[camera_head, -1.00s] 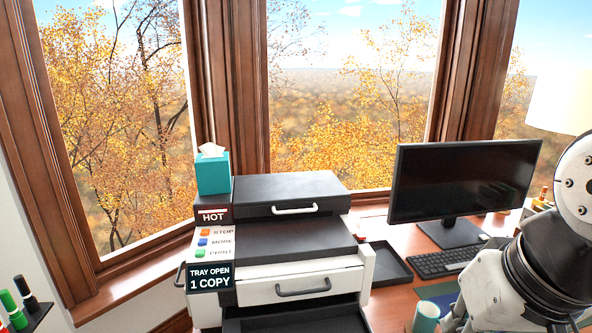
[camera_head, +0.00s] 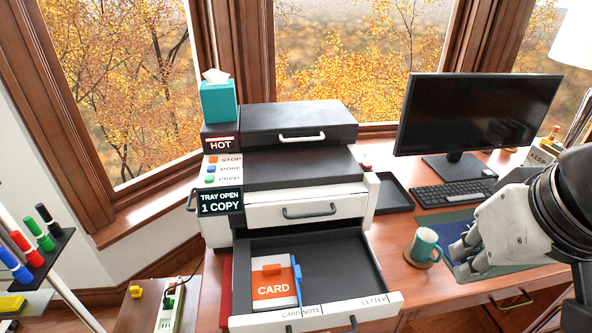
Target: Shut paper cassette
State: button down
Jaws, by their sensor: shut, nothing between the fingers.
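The paper cassette (camera_head: 370,306) is pulled out at the bottom of the printer (camera_head: 305,170). The display (camera_head: 220,202) reads TRAY OPEN, 1 COPY. My gripper (camera_head: 456,262) is shut and empty over the desk, right of the cassette and apart from it, close by the teal mug.
The teal mug (camera_head: 426,243) stands on a coaster between the cassette and my gripper. A monitor (camera_head: 477,112), keyboard (camera_head: 455,193) and small black tray (camera_head: 393,195) are behind. A tissue box (camera_head: 218,101) sits on the printer. Markers (camera_head: 40,233) stand at far left.

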aim_at(343, 283)
jog(key=i+l, duration=0.1)
jog(key=k+u, duration=0.35)
jog(key=k, duration=0.55)
